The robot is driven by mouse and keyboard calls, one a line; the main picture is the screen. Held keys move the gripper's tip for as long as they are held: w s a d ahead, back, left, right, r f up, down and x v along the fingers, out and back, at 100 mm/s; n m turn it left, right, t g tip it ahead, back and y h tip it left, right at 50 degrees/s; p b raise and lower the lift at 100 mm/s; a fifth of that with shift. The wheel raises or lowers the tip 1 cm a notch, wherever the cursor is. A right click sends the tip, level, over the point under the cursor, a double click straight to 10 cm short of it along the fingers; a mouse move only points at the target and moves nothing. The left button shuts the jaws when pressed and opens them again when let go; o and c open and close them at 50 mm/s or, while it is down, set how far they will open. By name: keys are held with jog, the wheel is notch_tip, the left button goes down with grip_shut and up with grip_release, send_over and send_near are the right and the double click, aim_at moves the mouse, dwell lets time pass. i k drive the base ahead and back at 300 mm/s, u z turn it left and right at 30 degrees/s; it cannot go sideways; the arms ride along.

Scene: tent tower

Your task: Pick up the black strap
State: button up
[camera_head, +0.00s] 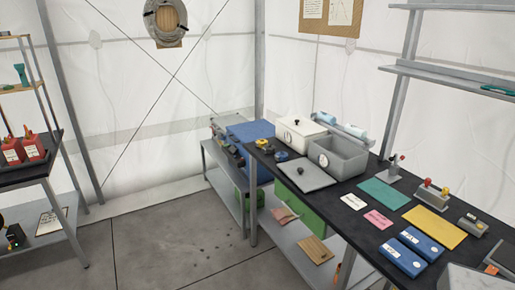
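I cannot pick out a black strap for certain in the head view. A small dark object (14,236) sits on the lower shelf at the far left, and it is too small to tell what it is. My gripper is not in view.
The long black-topped table (334,205) on the right holds a white box (300,131), a grey bin (338,155), coloured mats and blue packs (412,250). A shelf with red canisters (24,149) stands at left. The grey floor (170,250) between them is clear.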

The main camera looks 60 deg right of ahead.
aim_at(268, 149)
jog(key=i, duration=0.95)
jog(key=z, duration=0.65)
jog(key=i, duration=0.75)
jog(key=z, duration=0.4)
